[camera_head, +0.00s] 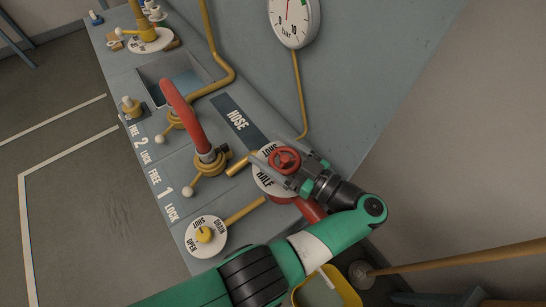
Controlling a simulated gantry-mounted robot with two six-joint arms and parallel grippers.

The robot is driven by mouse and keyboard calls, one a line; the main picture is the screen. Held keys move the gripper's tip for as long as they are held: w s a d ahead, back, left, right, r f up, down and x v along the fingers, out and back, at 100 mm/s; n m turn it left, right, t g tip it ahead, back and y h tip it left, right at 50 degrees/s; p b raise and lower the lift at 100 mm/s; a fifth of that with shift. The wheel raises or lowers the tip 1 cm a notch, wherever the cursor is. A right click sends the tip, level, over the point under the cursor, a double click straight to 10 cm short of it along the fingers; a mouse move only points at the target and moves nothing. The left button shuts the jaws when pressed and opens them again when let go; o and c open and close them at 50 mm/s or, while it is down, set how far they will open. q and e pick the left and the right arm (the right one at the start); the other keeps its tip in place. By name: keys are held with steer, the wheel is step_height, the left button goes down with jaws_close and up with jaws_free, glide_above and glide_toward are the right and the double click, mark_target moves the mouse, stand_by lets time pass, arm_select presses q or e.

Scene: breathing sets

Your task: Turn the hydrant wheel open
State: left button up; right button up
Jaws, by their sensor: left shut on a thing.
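The red hydrant wheel (284,160) sits over a white dial plate (264,181) marked SHUT and HALF, at the right part of the grey bench. My left gripper (283,158) reaches in from the lower right and is shut on the red wheel, one finger on each side of it. The gripper covers part of the dial, so its remaining marks are hidden. My right gripper is not in view.
A red hose (184,112) arches over the bench beside the HOSE label (238,120). A drain dial (205,236) with a yellow knob is at the front. A pressure gauge (294,20) hangs on the wall. A yellow bucket (327,290) stands below.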

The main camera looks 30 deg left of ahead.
arm_select(q)
steer(key=shift+r+g, duration=0.1)
steer(key=shift+g, duration=0.2)
steer(key=o, duration=1.1)
steer(key=shift+a, duration=0.1)
steer(key=shift+r, duration=0.1)
step_height(320, 180, up, 4)
steer(key=p, duration=0.3)
steer(key=shift+f, duration=0.2)
steer(key=shift+s+d, duration=0.2)
steer(key=s+d+r+b, duration=0.1)
steer(key=s+r, duration=0.2)
steer(key=s, duration=0.1)
steer(key=s+d+r+b, duration=0.1)
steer(key=s+d+r, duration=0.1)
steer(key=s+r, duration=0.1)
steer(key=s+d+r+b, duration=0.1)
steer(key=s+r, duration=0.2)
steer(key=s, duration=0.2)
steer(key=shift+s+d+r+b, duration=0.1)
steer(key=shift+s+d+b, duration=0.2)
steer(key=shift+s+b, duration=0.1)
